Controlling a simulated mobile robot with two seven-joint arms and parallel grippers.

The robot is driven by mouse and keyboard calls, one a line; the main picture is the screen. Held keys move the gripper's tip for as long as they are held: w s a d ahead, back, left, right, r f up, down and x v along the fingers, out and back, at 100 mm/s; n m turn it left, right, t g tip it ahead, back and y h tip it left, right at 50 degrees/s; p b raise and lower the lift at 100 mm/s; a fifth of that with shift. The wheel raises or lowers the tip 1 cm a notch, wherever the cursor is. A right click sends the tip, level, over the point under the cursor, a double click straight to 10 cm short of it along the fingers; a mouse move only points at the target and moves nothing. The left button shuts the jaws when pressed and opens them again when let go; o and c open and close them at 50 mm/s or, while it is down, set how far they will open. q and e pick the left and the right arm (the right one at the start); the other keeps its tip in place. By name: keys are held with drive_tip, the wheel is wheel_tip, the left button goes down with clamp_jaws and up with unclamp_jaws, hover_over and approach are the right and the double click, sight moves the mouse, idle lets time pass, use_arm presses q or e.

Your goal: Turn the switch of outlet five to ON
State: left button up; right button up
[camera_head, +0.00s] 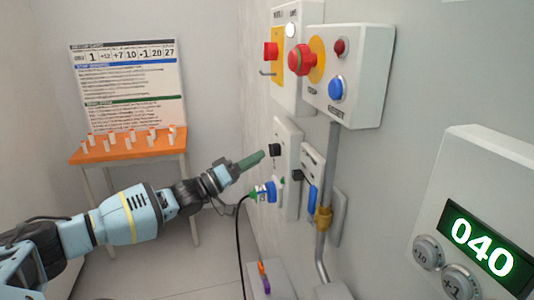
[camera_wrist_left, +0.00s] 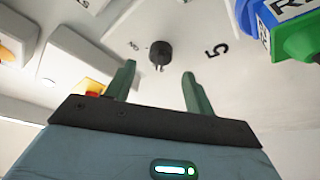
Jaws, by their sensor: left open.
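The black rotary switch (camera_head: 275,150) of outlet five sits on a pale wall panel (camera_head: 289,128). In the left wrist view the switch (camera_wrist_left: 160,50) is a round black knob with a "5" to its right and a small, partly legible mark to its left. My left gripper (camera_head: 263,154) has green fingers and reaches toward the switch from the left. In the wrist view the open gripper (camera_wrist_left: 158,68) has its fingers on either side of the knob's line, with nothing between them; they look short of it. I cannot tell the switch's setting. My right gripper is out of view.
A blue and green plug (camera_head: 268,190) with a black cable sits just below the switch; it is also at the upper right of the wrist view (camera_wrist_left: 285,15). A control box (camera_head: 365,75) with red and blue buttons juts out above. An orange table (camera_head: 90,157) stands behind.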

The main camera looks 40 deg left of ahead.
sight(274, 150)
use_arm(q)
drive_tip(key=shift+x, duration=2.35)
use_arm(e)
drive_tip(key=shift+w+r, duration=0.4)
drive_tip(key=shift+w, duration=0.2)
use_arm(q)
drive_tip(key=c, duration=1)
drive_tip(key=shift+w+a+m+g+h+b, duration=0.1)
drive_tip(key=shift+m+g+h+b, duration=1.05)
drive_tip(key=shift+m, duration=3.1)
drive_tip(key=shift+w+a+m+g+h+b, duration=0.15)
drive_tip(key=shift+m+g+h+b, duration=1.05)
drive_tip(key=shift+m, duration=3)
drive_tip(key=shift+a+m+g+h+b, duration=0.1)
drive_tip(key=shift+m+g+h+b, duration=0.45)
drive_tip(key=shift+m+g+h, duration=2.45)
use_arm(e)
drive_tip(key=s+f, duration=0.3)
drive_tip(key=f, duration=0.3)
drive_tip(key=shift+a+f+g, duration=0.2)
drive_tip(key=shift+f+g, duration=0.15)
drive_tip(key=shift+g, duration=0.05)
use_arm(q)
drive_tip(key=m+t+y, duration=0.2)
drive_tip(key=shift+m+y, duration=0.25)
drive_tip(key=shift+m, duration=0.1)
